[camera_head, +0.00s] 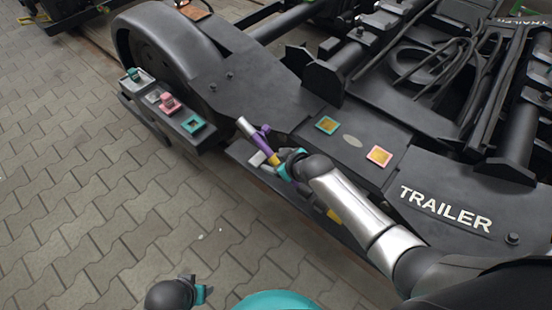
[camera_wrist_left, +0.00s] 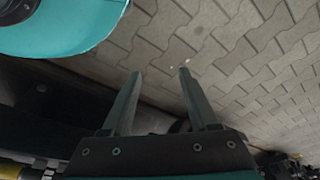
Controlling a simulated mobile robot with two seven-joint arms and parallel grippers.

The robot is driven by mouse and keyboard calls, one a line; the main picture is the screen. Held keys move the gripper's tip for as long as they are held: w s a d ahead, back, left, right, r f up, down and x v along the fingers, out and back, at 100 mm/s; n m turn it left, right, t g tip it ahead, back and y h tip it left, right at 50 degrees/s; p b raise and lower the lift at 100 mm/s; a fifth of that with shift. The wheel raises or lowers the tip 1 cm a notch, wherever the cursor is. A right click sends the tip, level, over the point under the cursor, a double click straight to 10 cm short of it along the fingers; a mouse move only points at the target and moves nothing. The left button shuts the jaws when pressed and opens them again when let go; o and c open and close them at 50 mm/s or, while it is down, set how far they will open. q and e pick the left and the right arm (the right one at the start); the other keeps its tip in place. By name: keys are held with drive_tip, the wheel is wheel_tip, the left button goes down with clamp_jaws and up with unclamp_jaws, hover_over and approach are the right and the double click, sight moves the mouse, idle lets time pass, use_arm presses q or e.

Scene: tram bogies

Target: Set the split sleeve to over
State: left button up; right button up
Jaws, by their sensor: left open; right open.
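A purple part with a silver cylindrical end (camera_head: 246,127) and a yellow piece sits at the edge of the dark bogie, right by my right gripper. I cannot tell for sure which part is the split sleeve. My right gripper (camera_head: 279,166) is open beside the purple part (camera_head: 263,138); its fingers are small and partly hidden, so contact is unclear. My left gripper (camera_head: 204,291) is open and empty, low over the paving; its two parted fingers show in the left wrist view (camera_wrist_left: 159,78).
A dark side shelf (camera_head: 170,125) carries teal and pink square pieces at the left. The brick paving (camera_head: 90,210) is clear at the left.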

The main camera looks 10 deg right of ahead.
drive_tip(key=shift+s+d+r, duration=0.1)
drive_tip(key=shift+s, duration=0.05)
drive_tip(key=shift+s+r+p, duration=0.15)
drive_tip(key=shift+p, duration=0.15)
drive_tip(key=shift+p+v, duration=0.6)
drive_tip(key=shift+v, duration=0.3)
drive_tip(key=shift+p+v, duration=0.55)
drive_tip(key=shift+v, duration=0.4)
use_arm(q)
drive_tip(key=s+a+f+p, duration=0.5)
drive_tip(key=s+a+f, duration=0.1)
drive_tip(key=s, duration=0.5)
drive_tip(key=shift+s+a+f+y+p, duration=0.2)
drive_tip(key=shift+y+p, duration=0.1)
drive_tip(key=shift+p, duration=0.1)
use_arm(e)
drive_tip(key=v, duration=1)
drive_tip(key=shift+s+r, duration=0.25)
drive_tip(key=shift+d, duration=0.1)
